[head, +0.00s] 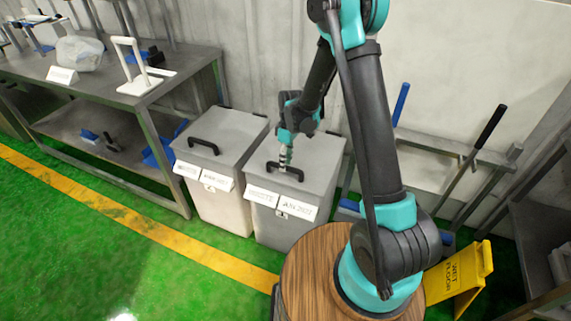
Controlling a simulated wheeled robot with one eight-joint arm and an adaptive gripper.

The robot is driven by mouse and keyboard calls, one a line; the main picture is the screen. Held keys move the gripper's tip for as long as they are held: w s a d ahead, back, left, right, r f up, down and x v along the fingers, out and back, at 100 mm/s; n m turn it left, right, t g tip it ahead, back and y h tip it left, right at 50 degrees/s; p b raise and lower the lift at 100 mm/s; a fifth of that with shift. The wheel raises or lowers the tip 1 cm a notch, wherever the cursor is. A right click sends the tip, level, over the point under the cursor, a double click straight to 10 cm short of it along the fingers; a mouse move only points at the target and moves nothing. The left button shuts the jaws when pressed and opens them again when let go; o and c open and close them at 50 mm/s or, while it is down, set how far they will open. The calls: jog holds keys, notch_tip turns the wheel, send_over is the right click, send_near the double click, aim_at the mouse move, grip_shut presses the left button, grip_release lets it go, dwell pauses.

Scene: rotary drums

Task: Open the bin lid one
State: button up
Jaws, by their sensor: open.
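Two lidded bins stand side by side on the floor by the wall in the head view. The left bin (222,208) is light, with a closed grey lid (232,131) and a black handle. The right bin (275,228) is grey, with a closed grey lid (316,155) and a black handle (287,171) at its front. Both have white labels on their fronts. My gripper (286,168) points down over the right bin's handle. It is open. I cannot tell whether it touches the handle, as the tips are small and partly overlap it.
A metal table (197,62) with tools stands to the left of the bins. A yellow wet floor sign (463,275) stands at the lower right. A rack (440,150) with long-handled tools is behind my arm. Green floor in front of the bins is clear.

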jog(key=shift+s+f, duration=0.1)
jog(key=shift+f, duration=0.35)
grip_shut()
